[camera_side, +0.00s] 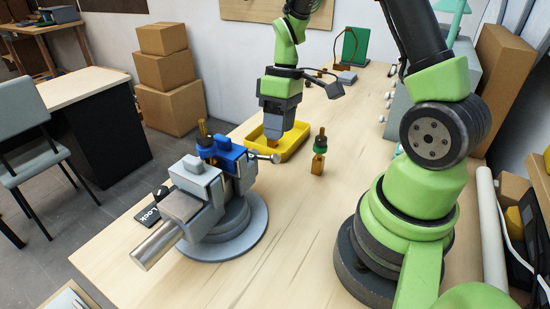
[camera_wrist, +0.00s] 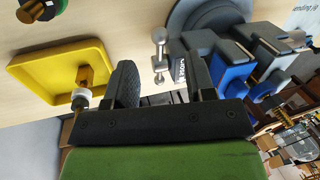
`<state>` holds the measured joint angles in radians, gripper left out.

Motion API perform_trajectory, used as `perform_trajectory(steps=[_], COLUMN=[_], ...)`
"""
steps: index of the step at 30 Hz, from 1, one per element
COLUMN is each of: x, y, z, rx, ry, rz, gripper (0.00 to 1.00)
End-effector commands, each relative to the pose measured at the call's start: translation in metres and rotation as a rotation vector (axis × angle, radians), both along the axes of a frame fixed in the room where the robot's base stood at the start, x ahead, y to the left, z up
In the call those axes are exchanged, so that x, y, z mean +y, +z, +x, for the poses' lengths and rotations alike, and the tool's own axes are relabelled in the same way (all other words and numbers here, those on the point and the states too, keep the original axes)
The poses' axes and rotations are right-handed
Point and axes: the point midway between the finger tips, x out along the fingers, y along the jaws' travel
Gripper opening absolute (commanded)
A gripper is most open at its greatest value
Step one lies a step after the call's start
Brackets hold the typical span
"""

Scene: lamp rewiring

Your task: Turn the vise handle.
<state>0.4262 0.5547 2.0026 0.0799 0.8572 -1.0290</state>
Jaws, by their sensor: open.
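The grey vise (camera_side: 218,190) with blue jaws stands on a round base on the table. A brass-coloured piece (camera_side: 203,129) stands upright at its blue jaws. The vise handle (camera_side: 266,157) is a short metal bar with rounded ends on the side facing the yellow tray. In the wrist view the handle (camera_wrist: 159,56) shows beyond the space between my fingers, apart from them.
The yellow tray (camera_side: 300,141) holds a brass piece with a white collar (camera_wrist: 82,88). A green, black and brass part (camera_side: 319,152) stands upright on the table to the right. A green panel (camera_side: 356,47) stands farther back.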

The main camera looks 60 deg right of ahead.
Motion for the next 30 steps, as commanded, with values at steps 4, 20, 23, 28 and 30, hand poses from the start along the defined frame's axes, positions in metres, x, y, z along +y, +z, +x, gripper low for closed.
perform_trajectory(steps=[4, 20, 23, 28, 30], x=[0.008, 0.018, 0.018, 0.018, 0.018], y=[-0.030, -0.075, -0.075, -0.075, -0.074], z=[-0.002, -0.002, -0.002, -0.002, -0.002], rx=[0.009, 0.002, 0.001, 0.001, 0.001], ry=[0.001, 0.000, 0.000, -0.001, -0.001], rz=[0.003, -0.001, -0.001, -0.001, -0.001], gripper=[0.50, 0.50, 0.50, 0.18, 0.02])
